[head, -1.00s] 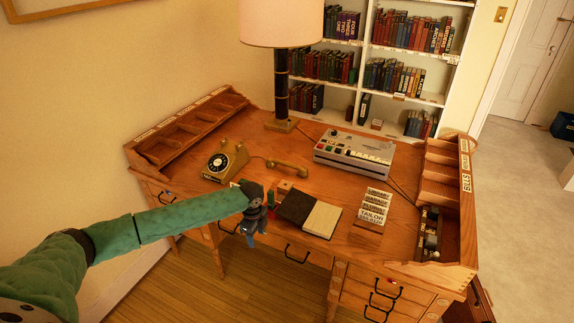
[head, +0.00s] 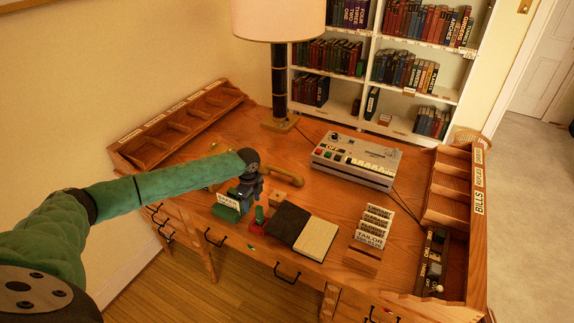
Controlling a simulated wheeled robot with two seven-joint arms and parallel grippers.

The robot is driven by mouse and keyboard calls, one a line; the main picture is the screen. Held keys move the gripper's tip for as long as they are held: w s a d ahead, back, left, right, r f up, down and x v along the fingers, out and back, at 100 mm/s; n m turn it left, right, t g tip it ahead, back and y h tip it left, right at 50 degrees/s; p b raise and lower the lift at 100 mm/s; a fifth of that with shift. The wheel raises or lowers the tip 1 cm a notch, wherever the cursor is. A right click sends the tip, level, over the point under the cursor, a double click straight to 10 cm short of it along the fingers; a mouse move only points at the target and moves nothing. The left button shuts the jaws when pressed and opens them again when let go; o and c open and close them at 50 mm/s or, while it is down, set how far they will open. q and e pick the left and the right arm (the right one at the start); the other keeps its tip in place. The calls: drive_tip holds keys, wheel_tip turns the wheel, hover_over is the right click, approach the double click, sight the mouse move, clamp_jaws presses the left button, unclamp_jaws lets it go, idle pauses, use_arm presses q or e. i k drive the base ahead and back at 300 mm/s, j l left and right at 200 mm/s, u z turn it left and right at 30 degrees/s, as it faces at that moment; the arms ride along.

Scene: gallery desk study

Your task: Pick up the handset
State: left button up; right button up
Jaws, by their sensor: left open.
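The handset (head: 290,178) is a tan, curved piece lying on the wooden desk, right of my left gripper. Its left end is partly hidden behind the gripper. My left gripper (head: 246,197) is dark, open and empty, pointing down over the front left of the desk, nearer the camera than the handset and apart from it. My green left arm hides nearly all of the telephone body. My right gripper is not in view.
A green labelled box (head: 228,208), a small red and green item (head: 259,216) and an open dark-and-cream book (head: 303,229) lie near the gripper. A lamp (head: 279,85), a grey machine (head: 356,159) and a card holder (head: 370,237) stand on the desk.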

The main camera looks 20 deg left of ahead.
sight(264, 167)
drive_tip(key=i, duration=0.9)
